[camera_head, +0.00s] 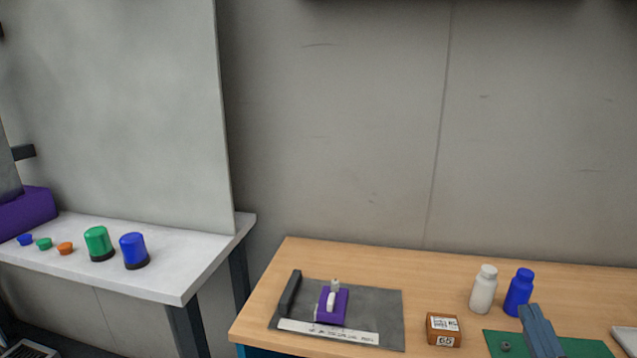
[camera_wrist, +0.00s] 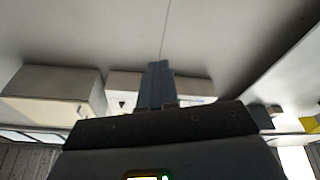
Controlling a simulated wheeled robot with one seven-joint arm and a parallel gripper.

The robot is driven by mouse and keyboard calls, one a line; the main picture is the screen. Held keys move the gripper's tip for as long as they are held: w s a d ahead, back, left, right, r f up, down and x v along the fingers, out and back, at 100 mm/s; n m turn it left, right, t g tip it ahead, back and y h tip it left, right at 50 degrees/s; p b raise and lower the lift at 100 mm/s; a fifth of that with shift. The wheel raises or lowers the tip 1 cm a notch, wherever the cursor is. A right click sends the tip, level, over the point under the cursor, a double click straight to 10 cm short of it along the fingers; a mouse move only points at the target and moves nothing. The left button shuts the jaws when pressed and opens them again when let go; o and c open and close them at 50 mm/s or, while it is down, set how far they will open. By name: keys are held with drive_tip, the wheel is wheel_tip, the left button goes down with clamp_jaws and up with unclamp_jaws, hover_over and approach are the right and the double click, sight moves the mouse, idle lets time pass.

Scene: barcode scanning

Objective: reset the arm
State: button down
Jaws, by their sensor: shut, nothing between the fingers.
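My gripper (camera_wrist: 158,66) shows in the wrist view, its two blue-grey fingers close together with nothing between them. The dark wrist body fills the lower middle of that view. It is tilted away from the work surface, facing pale walls and cabinets. In the head view, a blue-grey two-bar shape (camera_head: 540,328) of the same colour stands over the green mat (camera_head: 497,345) at the bottom right. I cannot tell for sure whether it is my fingers or a fixture.
The wooden table (camera_head: 270,290) holds a grey mat (camera_head: 383,310) with a purple device (camera_head: 337,314), a small brown box (camera_head: 443,330), a white bottle (camera_head: 484,290) and a blue bottle (camera_head: 518,293).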

drive_tip(key=s+a+f+m+g+y, duration=0.1)
drive_tip(key=s+a+f, duration=0.2)
drive_tip(key=s+f, duration=0.35)
drive_tip(key=s+a+f+g+y, duration=0.1)
drive_tip(key=s+a+f, duration=0.2)
drive_tip(key=s, duration=0.6)
drive_tip(key=s+a+g+y, duration=0.1)
drive_tip(key=s+g+y, duration=0.1)
drive_tip(key=s, duration=1.4)
drive_tip(key=shift+a+f+g+y, duration=0.3)
drive_tip(key=shift+f+g, duration=0.15)
drive_tip(key=shift+g, duration=0.15)
drive_tip(key=shift+d, duration=0.1)
